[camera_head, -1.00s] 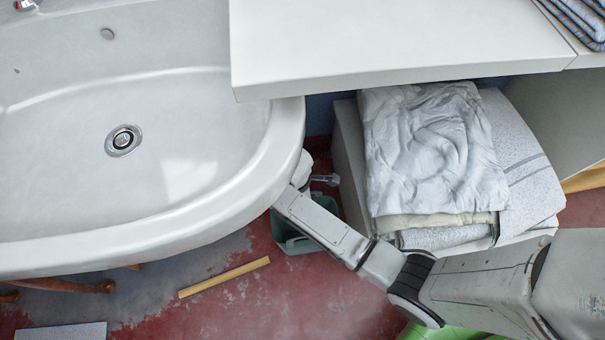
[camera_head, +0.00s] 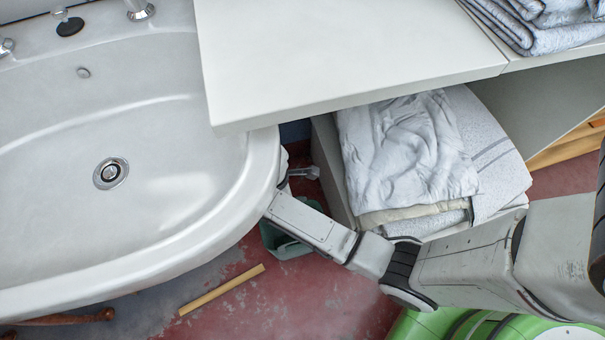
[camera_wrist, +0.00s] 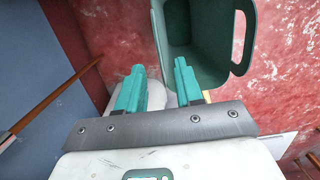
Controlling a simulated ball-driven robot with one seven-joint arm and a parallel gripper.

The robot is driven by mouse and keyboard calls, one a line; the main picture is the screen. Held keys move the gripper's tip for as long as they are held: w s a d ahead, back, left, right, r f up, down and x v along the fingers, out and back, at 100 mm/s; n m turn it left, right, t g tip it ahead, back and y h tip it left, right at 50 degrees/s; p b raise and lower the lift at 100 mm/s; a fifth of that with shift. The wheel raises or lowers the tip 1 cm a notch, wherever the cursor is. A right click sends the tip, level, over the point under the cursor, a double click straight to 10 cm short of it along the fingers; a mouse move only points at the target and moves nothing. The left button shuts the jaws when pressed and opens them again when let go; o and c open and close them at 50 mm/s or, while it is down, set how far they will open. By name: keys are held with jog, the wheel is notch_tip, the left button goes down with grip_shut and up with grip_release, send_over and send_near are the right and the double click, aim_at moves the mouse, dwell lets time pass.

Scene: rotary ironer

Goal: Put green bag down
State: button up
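The green bag (camera_head: 283,243) is a dark green open-topped holder on the red floor, below the sink's right edge. My arm hides part of it in the head view. In the wrist view the bag (camera_wrist: 212,62) shows its open inside, with a handle loop at its right. My gripper (camera_wrist: 159,68) has two teal fingers, spread with a clear gap. The bag's left edge lies just beyond the fingertips, near the gap; I cannot tell whether they touch. In the head view the fingers are hidden beside the sink rim.
The white sink (camera_head: 165,190) overhangs my arm's end at left. A white tabletop (camera_head: 340,50) juts out above a shelf with folded cloths (camera_head: 405,155). A wooden stick (camera_head: 222,289) lies on the floor. Open red floor (camera_head: 310,300) lies below the arm.

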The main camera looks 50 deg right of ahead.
jog(key=s+d+r+m+t, duration=0.1)
jog(key=s+d+r+m, duration=0.1)
jog(key=s+r+m, duration=0.2)
jog(key=s+d+r+m+y, duration=0.1)
jog(key=s+d+r+m, duration=0.2)
jog(key=s, duration=0.8)
notch_tip(320, 180, up, 2)
jog(key=m, duration=0.4)
jog(key=shift+t, duration=0.4)
jog(key=shift+a, duration=0.15)
